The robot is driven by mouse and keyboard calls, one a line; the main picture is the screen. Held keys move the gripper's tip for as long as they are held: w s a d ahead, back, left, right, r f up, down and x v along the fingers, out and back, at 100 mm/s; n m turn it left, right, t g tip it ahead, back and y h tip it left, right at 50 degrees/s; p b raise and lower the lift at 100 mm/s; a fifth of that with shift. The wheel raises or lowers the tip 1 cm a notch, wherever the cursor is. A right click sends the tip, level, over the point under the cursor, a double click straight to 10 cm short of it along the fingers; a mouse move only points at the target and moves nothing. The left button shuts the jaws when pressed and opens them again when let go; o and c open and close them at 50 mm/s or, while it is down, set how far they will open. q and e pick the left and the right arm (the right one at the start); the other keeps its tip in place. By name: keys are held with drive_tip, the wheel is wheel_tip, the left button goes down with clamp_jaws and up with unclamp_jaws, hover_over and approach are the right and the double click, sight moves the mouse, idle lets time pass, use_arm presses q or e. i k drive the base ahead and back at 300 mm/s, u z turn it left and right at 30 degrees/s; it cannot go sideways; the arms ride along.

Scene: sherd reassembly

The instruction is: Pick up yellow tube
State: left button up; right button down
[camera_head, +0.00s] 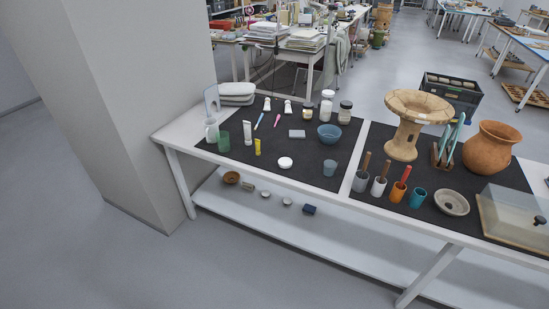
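A small yellow tube (257,147) stands upright on the black mat (300,172) at the left part of the white table (177,130). A white tube (247,133) stands just behind and to the left of it. A green cup (223,141) is to its left, and a low white round dish (285,162) is to its front right. The yellow tube is in plain sight with nothing in front of it. Neither of my grippers is in view.
A blue bowl (329,133), lidded jars (345,112) and a blue-grey cup (329,168) stand to the right. Farther right are tool cups, a clay pedestal vessel (405,130) and a round pot (490,148). A pillar (125,100) borders the table's left end. Floor in front is clear.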

sight(257, 142)
drive_tip(key=u, duration=0.45)
drive_tip(key=i, duration=1.55)
drive_tip(key=u, duration=0.4)
